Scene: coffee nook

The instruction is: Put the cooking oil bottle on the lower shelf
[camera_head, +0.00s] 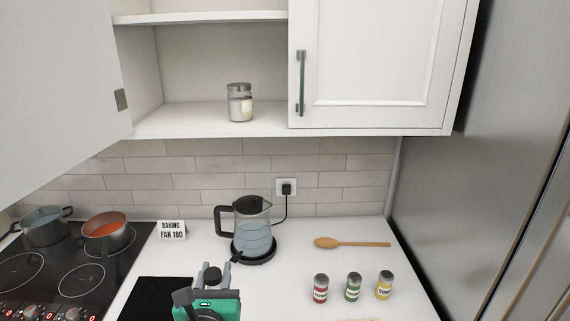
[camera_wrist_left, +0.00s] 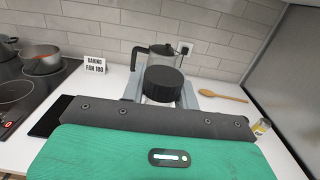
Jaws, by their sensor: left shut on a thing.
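My left gripper (camera_head: 214,275) is at the bottom of the head view, in front of the kettle. It is shut on the cooking oil bottle, of which mainly the round black cap (camera_head: 212,274) shows. The cap also shows between the fingers in the left wrist view (camera_wrist_left: 164,84); the bottle's body is mostly hidden by the gripper. The lower shelf (camera_head: 180,121) is the open cabinet's bottom board, above and behind the gripper. A glass jar (camera_head: 240,104) with a grey lid stands on it, right of the middle. My right gripper is not in view.
A glass kettle (camera_head: 251,222) stands behind the gripper. The open cabinet door (camera_head: 55,80) fills the upper left. Pots (camera_head: 108,235) sit on the hob at left. The lower shelf's left part is free.

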